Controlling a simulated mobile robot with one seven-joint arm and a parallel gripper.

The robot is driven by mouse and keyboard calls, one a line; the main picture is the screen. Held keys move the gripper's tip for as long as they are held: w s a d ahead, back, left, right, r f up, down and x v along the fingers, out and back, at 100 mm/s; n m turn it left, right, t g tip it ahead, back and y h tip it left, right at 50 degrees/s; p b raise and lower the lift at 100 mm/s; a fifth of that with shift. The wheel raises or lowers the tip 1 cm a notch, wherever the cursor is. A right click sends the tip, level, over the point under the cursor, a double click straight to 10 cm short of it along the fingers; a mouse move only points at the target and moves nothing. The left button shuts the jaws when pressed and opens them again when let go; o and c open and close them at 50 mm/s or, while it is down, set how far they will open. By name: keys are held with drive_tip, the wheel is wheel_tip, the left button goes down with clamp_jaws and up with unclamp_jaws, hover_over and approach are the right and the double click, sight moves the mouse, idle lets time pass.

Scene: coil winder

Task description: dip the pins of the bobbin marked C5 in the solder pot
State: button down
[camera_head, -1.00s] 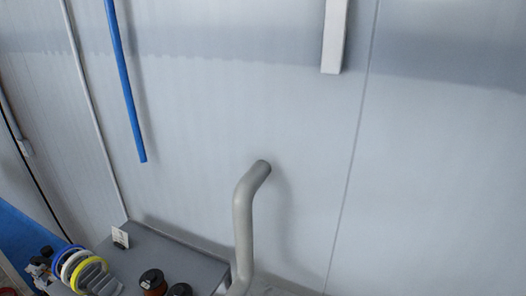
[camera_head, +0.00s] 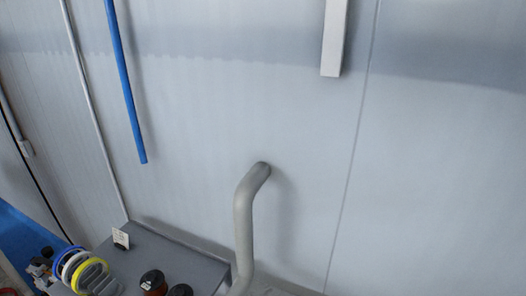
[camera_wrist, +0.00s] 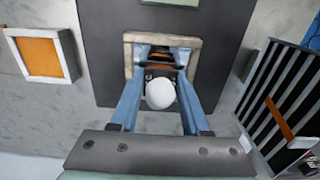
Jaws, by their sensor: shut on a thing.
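In the wrist view my gripper (camera_wrist: 161,66) has its two blue fingers closed in on a small dark and copper-coloured bobbin (camera_wrist: 160,72). No C5 mark can be read on it. A rounded white thing (camera_wrist: 160,94) sits between the fingers, nearer the camera, and hides part of the bobbin. The fingertips and bobbin are over a square opening with a pale beige rim (camera_wrist: 129,50) in a dark block, which looks like the solder pot. The pins are hidden, and I cannot tell how high they are above the pot's contents. My gripper is not in the head view.
A pale square dish with an orange inside (camera_wrist: 42,56) lies left of the dark block (camera_wrist: 222,60). A black slotted rack (camera_wrist: 270,95) stands close on the right.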

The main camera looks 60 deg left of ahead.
drive_tip(key=shift+r+p, duration=2.35)
drive_tip(key=shift+r, duration=0.2)
